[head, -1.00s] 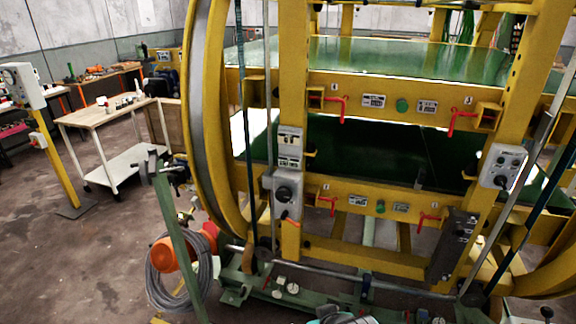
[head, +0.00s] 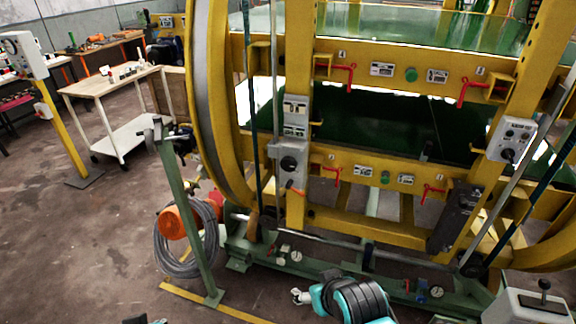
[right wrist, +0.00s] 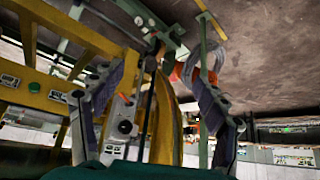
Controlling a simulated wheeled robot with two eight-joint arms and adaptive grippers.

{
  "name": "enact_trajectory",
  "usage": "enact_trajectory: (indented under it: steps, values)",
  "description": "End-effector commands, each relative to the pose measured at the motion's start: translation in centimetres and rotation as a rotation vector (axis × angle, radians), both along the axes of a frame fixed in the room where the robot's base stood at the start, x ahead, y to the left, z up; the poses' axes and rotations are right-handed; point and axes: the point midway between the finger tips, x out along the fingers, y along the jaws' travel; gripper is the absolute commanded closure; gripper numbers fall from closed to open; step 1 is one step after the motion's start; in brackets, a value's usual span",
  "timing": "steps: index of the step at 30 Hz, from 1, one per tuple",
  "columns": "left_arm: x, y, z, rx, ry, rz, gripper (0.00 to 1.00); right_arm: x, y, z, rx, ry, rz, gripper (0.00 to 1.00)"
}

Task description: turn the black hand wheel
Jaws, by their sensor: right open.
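A round black knob (head: 288,163), which may be the black hand wheel, sits on a grey box on the machine's left yellow upright. A similar round black part on a box (right wrist: 125,127) shows upside down in the right wrist view, between my gripper's fingers and beyond them. My right gripper (right wrist: 165,72) is open with nothing between its fingers, clear of the machine. In the head view a teal and black arm of mine (head: 350,299) enters at the bottom. Dark tips at the bottom left edge may be my left gripper (head: 146,320); its jaws cannot be made out.
The yellow ring machine (head: 205,105) fills the middle and right. A green post (head: 180,215) stands front left beside an orange reel (head: 175,222) with coiled cable. A wooden-topped cart (head: 110,82) stands further left. Open floor lies at the lower left.

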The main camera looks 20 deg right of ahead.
Motion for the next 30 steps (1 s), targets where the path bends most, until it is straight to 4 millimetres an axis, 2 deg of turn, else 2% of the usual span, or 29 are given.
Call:
enact_trajectory:
  steps: [12, 14, 17, 20, 24, 30]
  values:
    - [0.0, 0.0, 0.0, 0.000, 0.000, 0.000, 1.00, 0.1, 0.0, 0.1, -0.004, 0.000, 0.004, 0.26]
    - [0.0, 0.0, 0.0, 0.000, 0.000, 0.000, 1.00, 0.5, -0.2, 0.3, -0.027, -0.001, 0.022, 0.26]
    - [0.0, 0.0, 0.1, 0.000, 0.000, 0.000, 1.00, 2.4, -0.8, 1.4, -0.129, -0.004, 0.106, 0.26]
    - [0.0, 0.0, 0.2, 0.000, 0.000, 0.000, 1.00, 5.8, -1.9, 3.2, -0.316, -0.002, 0.256, 0.26]
    - [0.0, 0.0, 0.4, 0.000, 0.000, 0.000, 1.00, 12.3, -3.4, 5.5, -0.646, 0.025, 0.520, 0.26]
    - [0.0, 0.0, 0.6, 0.000, 0.000, 0.000, 1.00, 22.1, -4.5, 7.0, -1.117, 0.118, 0.894, 0.26]
